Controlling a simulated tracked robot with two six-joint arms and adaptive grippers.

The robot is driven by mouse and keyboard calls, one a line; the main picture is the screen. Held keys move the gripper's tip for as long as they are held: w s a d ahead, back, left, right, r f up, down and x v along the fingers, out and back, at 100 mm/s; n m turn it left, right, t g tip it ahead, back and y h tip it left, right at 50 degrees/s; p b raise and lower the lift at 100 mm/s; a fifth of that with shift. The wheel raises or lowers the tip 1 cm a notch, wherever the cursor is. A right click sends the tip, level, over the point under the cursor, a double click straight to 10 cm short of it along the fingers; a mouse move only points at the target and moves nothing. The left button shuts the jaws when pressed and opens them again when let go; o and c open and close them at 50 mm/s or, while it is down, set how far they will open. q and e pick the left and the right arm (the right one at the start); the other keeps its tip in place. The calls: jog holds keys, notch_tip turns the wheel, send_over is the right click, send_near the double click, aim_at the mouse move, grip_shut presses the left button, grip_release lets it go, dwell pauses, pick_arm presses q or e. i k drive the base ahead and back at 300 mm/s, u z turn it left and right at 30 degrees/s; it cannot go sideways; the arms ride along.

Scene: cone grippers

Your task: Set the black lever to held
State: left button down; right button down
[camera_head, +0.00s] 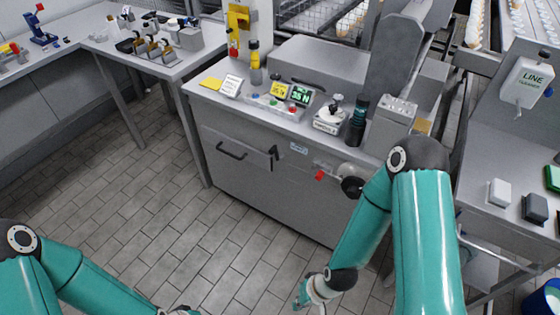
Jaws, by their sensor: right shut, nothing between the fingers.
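A short black lever (274,157) stands out from the front face of the grey cabinet (250,175), just right of a black bar handle (231,150). It looks close to upright; its marked positions are too small to read. My right gripper (301,293) is shut and empty, low in front of the cabinet and well below the lever, touching nothing that I can see. Of my left gripper, only a small part (182,311) shows at the bottom edge, so its fingers are hidden.
A red knob (320,175) and a round black knob (352,187) stick out from the cabinet front, right of the lever. Small devices and lit displays (300,95) stand on the cabinet top. The tiled floor (180,210) before the cabinet is clear.

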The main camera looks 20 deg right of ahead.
aim_at(274, 149)
jog(key=z, duration=0.4)
jog(key=i, duration=0.85)
jog(key=u, duration=0.6)
